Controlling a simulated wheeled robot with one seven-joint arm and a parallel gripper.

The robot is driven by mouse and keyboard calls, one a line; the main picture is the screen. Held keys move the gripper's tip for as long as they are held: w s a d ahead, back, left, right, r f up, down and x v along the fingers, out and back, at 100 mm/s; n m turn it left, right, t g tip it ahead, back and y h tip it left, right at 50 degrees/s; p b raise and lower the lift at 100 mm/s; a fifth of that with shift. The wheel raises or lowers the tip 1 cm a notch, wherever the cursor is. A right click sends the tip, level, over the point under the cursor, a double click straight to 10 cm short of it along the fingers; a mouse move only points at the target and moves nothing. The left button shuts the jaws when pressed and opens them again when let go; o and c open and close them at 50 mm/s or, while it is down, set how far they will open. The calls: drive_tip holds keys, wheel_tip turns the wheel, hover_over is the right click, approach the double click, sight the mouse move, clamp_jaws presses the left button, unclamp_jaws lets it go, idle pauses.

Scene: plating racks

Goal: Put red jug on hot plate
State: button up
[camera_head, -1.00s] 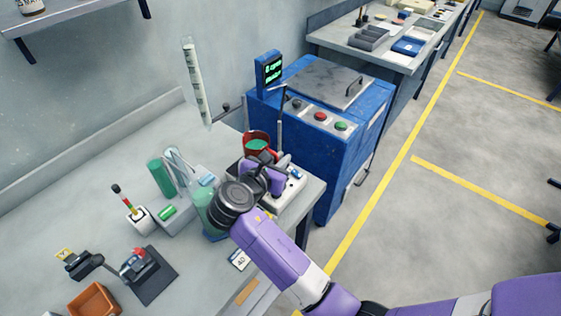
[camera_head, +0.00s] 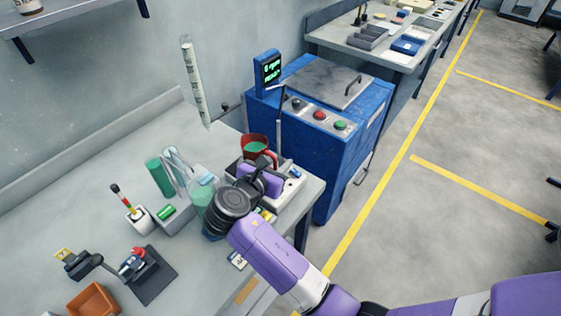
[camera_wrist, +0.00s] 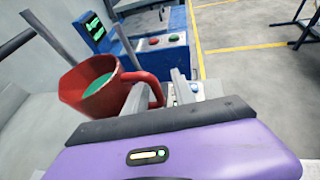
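The red jug (camera_head: 249,140) holds green liquid and stands upright at the back of the white hot plate (camera_head: 291,190). I cannot tell how fully its base rests on the plate, as my arm hides part of it. The jug also shows in the wrist view (camera_wrist: 77,88), with its handle (camera_wrist: 158,92) towards the right. My gripper (camera_wrist: 158,88) is open, its two fingers on either side of the handle with gaps visible. In the head view my gripper (camera_head: 268,168) is just in front of the jug, its fingertips partly hidden.
A blue machine (camera_head: 335,150) with buttons and a screen stands close behind on the right. A glass vessel (camera_head: 200,190) with green liquid and a green cylinder (camera_head: 160,177) are left of my wrist. Bare bench (camera_head: 60,200) lies farther left.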

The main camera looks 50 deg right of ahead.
drive_tip(key=shift+b+v, duration=0.3)
drive_tip(key=shift+v, duration=2.9)
drive_tip(key=shift+s, duration=0.1)
